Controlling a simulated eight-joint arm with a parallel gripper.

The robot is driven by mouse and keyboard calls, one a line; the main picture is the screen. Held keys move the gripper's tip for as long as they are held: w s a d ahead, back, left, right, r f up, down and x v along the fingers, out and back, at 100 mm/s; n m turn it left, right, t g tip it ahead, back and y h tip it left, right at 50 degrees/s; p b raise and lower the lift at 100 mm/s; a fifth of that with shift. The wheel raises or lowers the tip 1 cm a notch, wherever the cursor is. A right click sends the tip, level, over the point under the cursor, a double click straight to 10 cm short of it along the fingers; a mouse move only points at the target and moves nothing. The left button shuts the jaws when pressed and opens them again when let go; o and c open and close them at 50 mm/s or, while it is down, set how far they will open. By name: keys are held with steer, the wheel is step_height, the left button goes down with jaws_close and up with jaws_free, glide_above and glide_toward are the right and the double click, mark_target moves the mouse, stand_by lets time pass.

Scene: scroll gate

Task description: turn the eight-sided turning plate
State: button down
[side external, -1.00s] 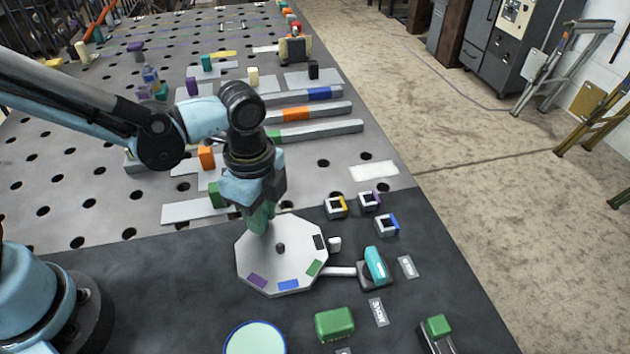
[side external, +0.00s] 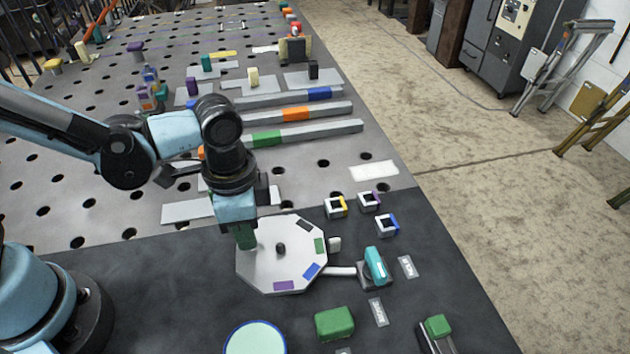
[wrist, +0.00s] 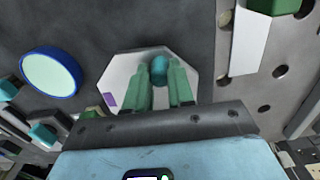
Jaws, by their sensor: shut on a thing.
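The eight-sided turning plate (side external: 262,272) is light grey and lies flat on the dark mat. It has a dark centre hub (side external: 281,248) and purple, blue, green and black patches along its rim. In the wrist view the plate (wrist: 122,75) shows beyond my fingers, with a purple patch on its left. My gripper (side external: 246,243) points down at the plate's upper-left edge in the side view. In the wrist view its green fingers (wrist: 162,72) are shut on a teal peg (wrist: 160,62) standing on the plate. The fingers hide part of the peg.
A small white block (side external: 335,244) sits by the plate's right edge. A teal lever (side external: 376,264) stands right of it, with a pale bar towards the plate. A green block (side external: 334,323) and a round blue-rimmed pad (side external: 256,340) lie in front. Small square rings (side external: 336,207) lie behind.

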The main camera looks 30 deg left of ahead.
steer(key=shift+s+d+n, duration=0.1)
steer(key=shift+s+n, duration=0.15)
steer(key=shift+n, duration=0.25)
steer(key=c, duration=1)
jaws_free()
steer(key=shift+o, duration=0.2)
step_height(320, 180, up, 12)
steer(key=w+a+f+n+t, duration=0.2)
steer(key=a+n+t, duration=0.5)
steer(key=a, duration=0.8)
steer(key=shift+w+a+n, duration=0.4)
steer(key=shift+w+n, duration=0.1)
steer(key=shift+n, duration=0.2)
